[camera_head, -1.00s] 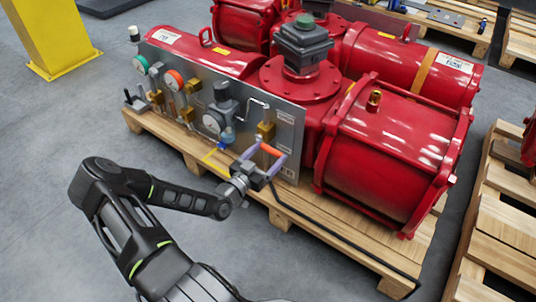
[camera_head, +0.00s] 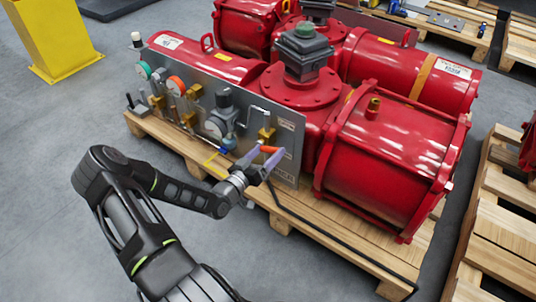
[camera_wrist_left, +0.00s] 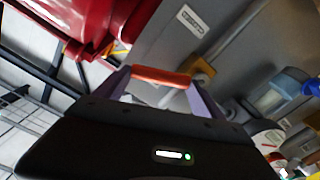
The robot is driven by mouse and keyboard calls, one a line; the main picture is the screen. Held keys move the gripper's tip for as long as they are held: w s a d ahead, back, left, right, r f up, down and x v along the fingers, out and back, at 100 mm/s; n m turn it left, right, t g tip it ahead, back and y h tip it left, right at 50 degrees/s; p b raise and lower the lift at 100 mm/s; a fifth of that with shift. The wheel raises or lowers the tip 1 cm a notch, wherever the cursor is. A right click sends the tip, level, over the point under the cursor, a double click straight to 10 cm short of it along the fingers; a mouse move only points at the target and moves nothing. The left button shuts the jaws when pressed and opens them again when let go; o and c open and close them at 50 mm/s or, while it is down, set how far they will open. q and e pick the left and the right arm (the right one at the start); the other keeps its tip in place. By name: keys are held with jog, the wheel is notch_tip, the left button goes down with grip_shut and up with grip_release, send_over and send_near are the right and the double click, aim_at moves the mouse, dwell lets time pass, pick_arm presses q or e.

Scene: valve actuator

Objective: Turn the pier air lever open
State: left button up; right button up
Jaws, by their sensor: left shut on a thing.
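The lever (camera_head: 270,149) has an orange handle and sits at the lower right end of the grey valve panel, beside a brass fitting (camera_head: 265,134). My left gripper (camera_head: 267,153) is at the lever, its purple fingers on either side of the orange handle and shut on it. In the left wrist view the orange handle (camera_wrist_left: 161,76) spans between the two finger ends, and the gripper body hides the lower part of the picture. My right gripper is not in view.
The grey panel (camera_head: 285,165) carries gauges (camera_head: 176,84), a regulator (camera_head: 222,100) and brass valves to the left of the lever. A large red cylinder (camera_head: 390,150) stands close on the right. Everything rests on a wooden pallet (camera_head: 180,146).

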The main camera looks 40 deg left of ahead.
pick_arm(q)
jog(key=a+r+n+p, duration=0.3)
jog(key=a+n, duration=0.3)
jog(key=n, duration=0.6)
jog(key=shift+a+r, duration=0.25)
jog(key=shift+r, duration=0.15)
jog(key=shift+s, duration=0.1)
jog(key=o, duration=2.1)
jog(key=shift+c, duration=0.2)
